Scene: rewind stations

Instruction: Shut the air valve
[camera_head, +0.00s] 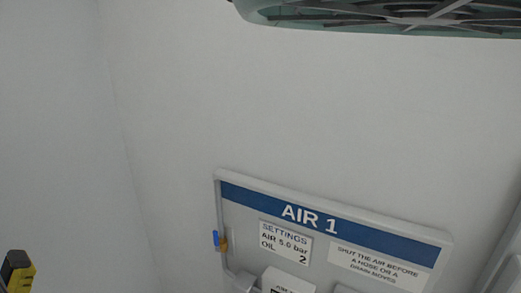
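I do not recognise my gripper anywhere in the head view.
A settings card (285,242) and a notice about shutting the air (377,266) are on the panel. White parts below are cut off. A green-rimmed grille (400,20) hangs above right. A black-and-yellow object (19,272) shows at lower left. Bare walls surround the panel.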

